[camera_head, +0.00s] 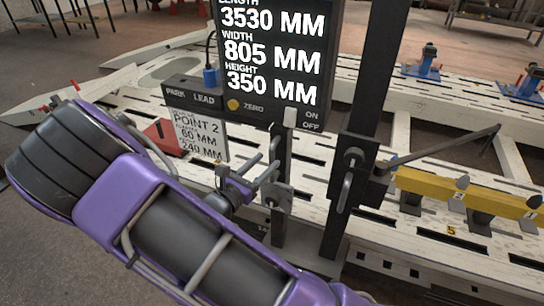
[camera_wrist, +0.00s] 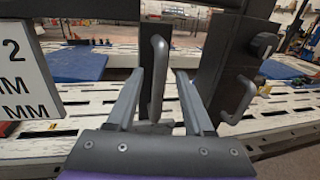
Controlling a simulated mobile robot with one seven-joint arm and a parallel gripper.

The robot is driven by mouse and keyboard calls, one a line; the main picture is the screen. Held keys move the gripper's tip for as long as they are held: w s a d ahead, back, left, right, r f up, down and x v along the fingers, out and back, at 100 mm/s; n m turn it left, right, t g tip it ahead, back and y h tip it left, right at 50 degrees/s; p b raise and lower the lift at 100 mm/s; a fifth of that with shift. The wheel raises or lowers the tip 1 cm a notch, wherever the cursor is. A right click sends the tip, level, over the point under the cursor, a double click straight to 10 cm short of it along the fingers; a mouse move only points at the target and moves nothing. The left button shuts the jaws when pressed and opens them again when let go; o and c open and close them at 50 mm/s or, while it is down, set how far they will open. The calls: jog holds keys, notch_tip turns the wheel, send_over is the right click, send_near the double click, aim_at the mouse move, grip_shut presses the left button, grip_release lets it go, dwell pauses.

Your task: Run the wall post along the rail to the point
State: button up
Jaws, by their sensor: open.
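A tall dark post (camera_head: 375,75) stands right of centre on the bench's near side, with a carriage carrying a knob (camera_head: 353,157) and bar handle (camera_head: 344,193). A shorter dark post (camera_head: 279,205) stands left of it under the display, with its own upright handle (camera_head: 274,150). My gripper (camera_head: 262,170) is open at this shorter post. In the wrist view the grey handle (camera_wrist: 157,75) stands upright between my spread fingers (camera_wrist: 158,95); contact cannot be told. The tall post's handle (camera_wrist: 236,103) is to the right. Which post the task means is unclear.
The display (camera_head: 272,60) reads length 3530, width 805, height 350 mm. A card (camera_head: 200,135) says point 2. A yellow beam (camera_head: 445,187) with numbered tags lies right of the tall post. White slotted bench beams (camera_head: 440,150) and blue clamps (camera_head: 422,72) stand behind.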

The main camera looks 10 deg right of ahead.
aim_at(270, 158)
jog(key=shift+x, duration=2)
grip_shut()
